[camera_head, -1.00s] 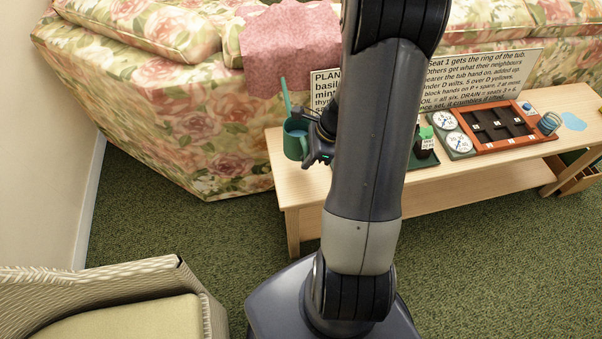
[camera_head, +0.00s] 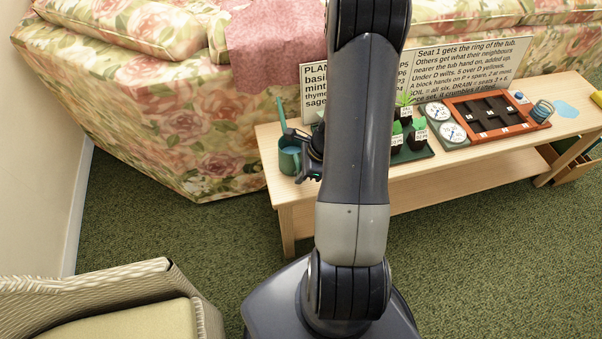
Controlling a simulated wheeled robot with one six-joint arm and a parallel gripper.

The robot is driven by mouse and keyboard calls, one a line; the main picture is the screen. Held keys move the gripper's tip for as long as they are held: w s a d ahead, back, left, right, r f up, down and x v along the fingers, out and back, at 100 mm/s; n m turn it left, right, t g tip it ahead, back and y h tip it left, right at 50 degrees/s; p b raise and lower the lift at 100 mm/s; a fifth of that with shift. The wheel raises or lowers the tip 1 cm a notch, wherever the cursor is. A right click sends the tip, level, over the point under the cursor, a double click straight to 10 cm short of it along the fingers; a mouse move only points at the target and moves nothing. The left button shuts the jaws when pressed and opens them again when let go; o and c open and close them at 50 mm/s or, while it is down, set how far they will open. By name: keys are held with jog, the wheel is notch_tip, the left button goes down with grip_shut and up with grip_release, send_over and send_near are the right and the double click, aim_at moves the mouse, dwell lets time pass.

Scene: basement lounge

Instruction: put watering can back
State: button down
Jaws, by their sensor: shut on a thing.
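The watering can (camera_head: 289,160) is teal-green, with a long thin spout (camera_head: 281,113) pointing up and blue showing in its open top. It is over the left end of the wooden table, upright or nearly so. I cannot tell whether its base touches the tabletop. My gripper (camera_head: 308,165) is shut on its right side, though the fingers are small and partly hidden by my arm.
The light wood table (camera_head: 275,180) holds potted seedlings (camera_head: 407,135) on a green tray, white dials (camera_head: 453,132), an orange planter tray (camera_head: 490,116), a wire coil (camera_head: 541,112) and a flat blue patch (camera_head: 565,108). Text signs (camera_head: 465,65) stand behind. A floral sofa (camera_head: 180,120) is behind; an armchair (camera_head: 110,305) is front left.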

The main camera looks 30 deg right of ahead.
jog(key=shift+f, duration=0.1)
jog(key=shift+f, duration=0.15)
jog(key=c, duration=1.4)
grip_release()
jog(key=p+v, duration=0.3)
jog(key=v, duration=0.9)
jog(key=shift+r, duration=0.3)
